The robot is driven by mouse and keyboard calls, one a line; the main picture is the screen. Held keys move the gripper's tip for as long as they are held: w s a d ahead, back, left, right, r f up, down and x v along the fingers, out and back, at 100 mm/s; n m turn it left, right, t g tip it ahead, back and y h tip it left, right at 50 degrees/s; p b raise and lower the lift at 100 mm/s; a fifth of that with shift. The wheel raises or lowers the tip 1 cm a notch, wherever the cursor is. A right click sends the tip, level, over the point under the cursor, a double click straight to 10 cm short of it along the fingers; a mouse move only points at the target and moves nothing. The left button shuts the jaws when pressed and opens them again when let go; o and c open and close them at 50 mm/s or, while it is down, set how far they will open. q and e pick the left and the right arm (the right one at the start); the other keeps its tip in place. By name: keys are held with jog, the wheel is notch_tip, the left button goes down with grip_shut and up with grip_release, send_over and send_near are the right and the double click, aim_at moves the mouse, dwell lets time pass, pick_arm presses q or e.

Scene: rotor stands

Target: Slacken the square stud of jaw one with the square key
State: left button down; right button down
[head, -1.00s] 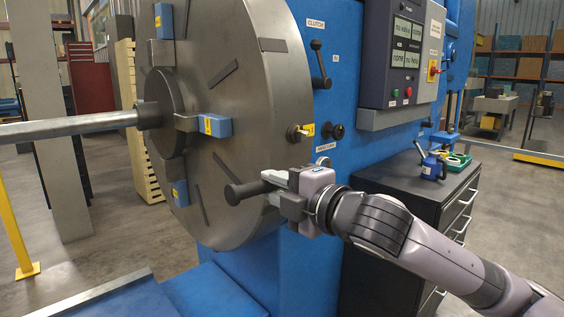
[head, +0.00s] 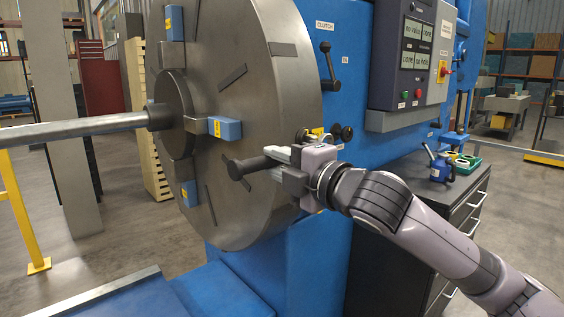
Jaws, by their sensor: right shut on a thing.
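My right gripper (head: 280,160) is shut on the square key (head: 250,164), a dark bar with a thick round end pointing left, in front of the big grey chuck disc (head: 255,80). The key's other end is hidden by the gripper. Just above the gripper, at the disc's rim, is a small stud with a yellow tag (head: 316,132), partly covered by the gripper. I cannot tell whether key and stud touch. A blue jaw (head: 230,129) with a yellow label sits mid-face; others show at the top (head: 175,22) and bottom (head: 188,193). My left gripper is not in view.
A long grey bar (head: 80,130) runs left from the chuck's hub. A clutch lever (head: 328,70) and a black knob (head: 347,132) stand on the blue housing.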

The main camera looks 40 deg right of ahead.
jog(key=shift+w+r, duration=0.1)
jog(key=shift+w, duration=0.05)
jog(key=shift+w+p, duration=0.3)
jog(key=shift+p, duration=0.15)
jog(key=shift+w, duration=0.2)
dwell(0.4)
jog(key=shift+w, duration=0.65)
dwell(0.3)
jog(key=shift+w+a, duration=0.15)
jog(key=shift+w, duration=0.6)
